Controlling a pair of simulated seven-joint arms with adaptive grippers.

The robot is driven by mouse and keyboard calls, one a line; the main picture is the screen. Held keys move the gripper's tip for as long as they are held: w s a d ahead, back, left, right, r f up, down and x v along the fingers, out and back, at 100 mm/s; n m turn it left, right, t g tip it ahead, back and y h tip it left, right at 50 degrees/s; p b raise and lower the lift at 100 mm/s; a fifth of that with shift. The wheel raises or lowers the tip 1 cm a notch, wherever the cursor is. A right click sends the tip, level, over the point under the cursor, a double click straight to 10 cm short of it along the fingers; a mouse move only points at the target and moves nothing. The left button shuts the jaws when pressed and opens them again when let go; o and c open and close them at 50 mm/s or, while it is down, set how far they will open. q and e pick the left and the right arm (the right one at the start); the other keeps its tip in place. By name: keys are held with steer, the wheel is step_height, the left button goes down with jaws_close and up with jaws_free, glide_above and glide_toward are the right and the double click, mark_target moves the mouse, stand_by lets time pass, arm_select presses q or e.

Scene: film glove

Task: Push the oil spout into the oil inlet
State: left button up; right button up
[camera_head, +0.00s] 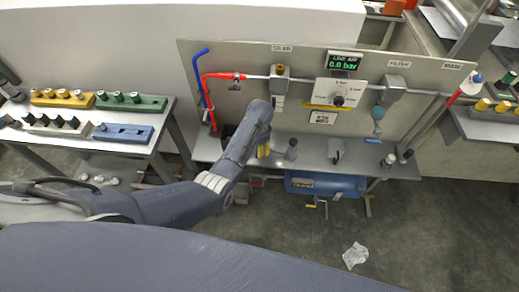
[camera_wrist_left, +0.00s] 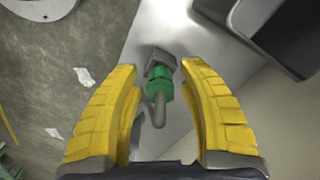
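My left gripper (camera_head: 263,150) is over the shelf in front of the back panel, its yellow fingers partly hidden by my arm in the head view. In the left wrist view, the left gripper (camera_wrist_left: 160,72) has its fingers spread wide. A green collared piece with a grey, spout-like end (camera_wrist_left: 158,108) is between them, with visible gaps on both sides. It may be the oil spout; I cannot tell for certain. In the head view my arm hides it. I cannot single out the oil inlet among the fittings on the panel. My right gripper is not in view.
The metal shelf (camera_head: 208,150) carries a small dark cylinder (camera_head: 291,150) and other fittings. Above it are a pressure display (camera_head: 344,62) and a pipe line. A blue tank (camera_head: 325,185) is underneath. A side table with colored blocks (camera_head: 135,102) stands left.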

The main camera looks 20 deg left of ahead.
arm_select(q)
jaws_close()
steer(key=shift+r, duration=0.1)
stand_by(0.3)
